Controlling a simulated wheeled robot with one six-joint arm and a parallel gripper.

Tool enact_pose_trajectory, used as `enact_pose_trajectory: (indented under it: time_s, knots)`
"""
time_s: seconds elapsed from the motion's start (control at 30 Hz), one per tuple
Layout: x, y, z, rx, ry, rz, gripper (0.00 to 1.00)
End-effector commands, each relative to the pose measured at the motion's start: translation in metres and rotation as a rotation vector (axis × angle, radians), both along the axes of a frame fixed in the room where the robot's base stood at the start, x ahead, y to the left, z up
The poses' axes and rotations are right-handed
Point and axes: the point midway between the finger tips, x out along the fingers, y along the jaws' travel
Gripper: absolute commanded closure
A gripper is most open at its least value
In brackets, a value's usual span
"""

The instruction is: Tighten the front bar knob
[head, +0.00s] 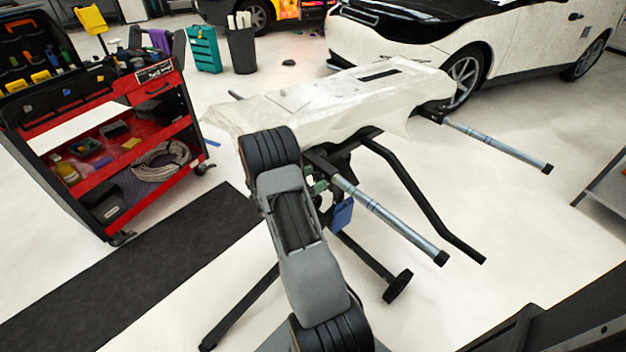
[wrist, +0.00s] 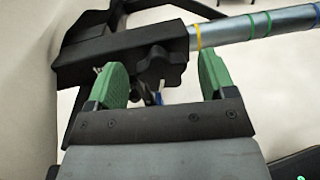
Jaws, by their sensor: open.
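The front bar knob (wrist: 160,66) is a black lobed knob under the black clamp block (wrist: 130,45) in the wrist view. My gripper (wrist: 163,75) has green fingers, open, one on each side of the knob, with visible gaps to it. The silver front bar (wrist: 255,24) with yellow, green and blue rings runs out of the block to the right. In the head view the bar (head: 395,222) points toward the lower right, and my gripper (head: 317,186) is at its inner end. The knob is hidden or too small to tell there.
A white-wrapped panel (head: 330,100) lies on the black stand, above my gripper. A second bar (head: 495,142) sticks out farther back. A bent black leg (head: 425,200) and a blue tag (head: 342,214) are close by. A red tool cart (head: 110,150) stands left.

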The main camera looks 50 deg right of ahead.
Motion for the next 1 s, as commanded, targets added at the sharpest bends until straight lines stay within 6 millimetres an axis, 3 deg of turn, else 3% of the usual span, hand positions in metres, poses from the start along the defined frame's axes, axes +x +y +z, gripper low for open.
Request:
enact_pose_trajectory:
  time_s: [0.07,0.53,0.77,1.0]
  knots:
    - [0.0,0.0001,0.0001,0.0,0.0,0.0,0.26]
    - [0.0004,0.0003,0.0001,0.0,-0.001,0.001,0.71]
    - [0.0009,0.0012,-0.0006,-0.003,-0.026,0.002,0.71]
    - [0.0003,0.0003,-0.0018,-0.018,-0.161,0.002,0.71]
